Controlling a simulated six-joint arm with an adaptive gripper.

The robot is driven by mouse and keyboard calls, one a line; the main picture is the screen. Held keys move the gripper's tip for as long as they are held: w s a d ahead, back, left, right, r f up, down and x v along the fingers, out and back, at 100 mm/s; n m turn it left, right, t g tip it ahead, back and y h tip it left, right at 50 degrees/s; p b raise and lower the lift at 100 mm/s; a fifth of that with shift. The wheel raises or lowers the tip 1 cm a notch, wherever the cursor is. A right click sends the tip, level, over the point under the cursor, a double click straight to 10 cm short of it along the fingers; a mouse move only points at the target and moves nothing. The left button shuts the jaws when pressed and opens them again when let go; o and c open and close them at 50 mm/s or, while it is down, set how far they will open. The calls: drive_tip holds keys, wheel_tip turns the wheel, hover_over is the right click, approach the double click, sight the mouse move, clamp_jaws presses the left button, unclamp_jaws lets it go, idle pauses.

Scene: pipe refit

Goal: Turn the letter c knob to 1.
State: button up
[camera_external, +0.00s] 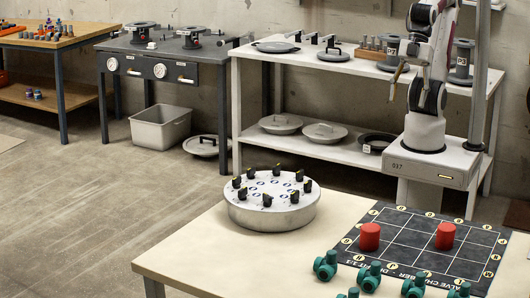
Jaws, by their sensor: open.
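A round grey drum (272,212) stands on the near pale table, with several black knobs around its white top. One of the front knobs (267,200) points roughly upward in the picture. The letters and numbers on the drum are too small to read, so I cannot tell which knob is letter c or where it is set. My gripper (397,78) appears small beside my arm, at upper right in front of the back shelf. It is open and well away from the drum, touching no knob.
Right of the drum lies a black gridded mat (400,232) with two red cylinders (369,237) (445,236). Several green valve parts (370,277) stand along its front. The pale table (195,258) is clear left of the drum.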

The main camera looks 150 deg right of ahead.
drive_tip(key=c, duration=0.7)
drive_tip(key=shift+o, duration=0.2)
drive_tip(key=t+h, duration=0.4)
drive_tip(key=t, duration=0.1)
hover_over(252, 168)
drive_tip(key=s+a, duration=0.3)
wheel_tip(252, 168, down, 9)
drive_tip(key=s+d+f+t+y, duration=0.3)
drive_tip(key=s+f+y, duration=0.1)
drive_tip(key=f, duration=0.5)
drive_tip(key=shift+d+f, duration=0.1)
drive_tip(key=shift+x, duration=3.9)
drive_tip(key=shift+c, duration=0.4)
